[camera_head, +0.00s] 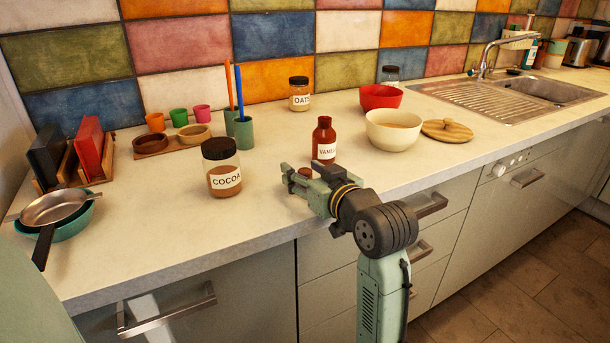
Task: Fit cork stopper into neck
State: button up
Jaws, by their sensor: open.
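The bottle labelled "VANILLA" (324,141) is dark red with a narrow neck and stands upright on the counter. Its neck opening is too small to make out. A small reddish-brown piece (305,172), possibly the cork stopper, shows at my gripper's fingers, partly hidden by them. I cannot tell whether it lies between the fingers or behind them. My gripper (290,181) is open, low over the counter's front part, just in front of the bottle and apart from it, with its fingers pointing left.
The cocoa jar (222,168) stands left of my gripper. A cream bowl (393,131), a red bowl (380,97) and a round wooden lid (447,131) are to the right.

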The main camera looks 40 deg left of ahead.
jog(key=shift+c, duration=0.4)
jog(key=c, duration=0.8)
jog(key=shift+r, duration=0.15)
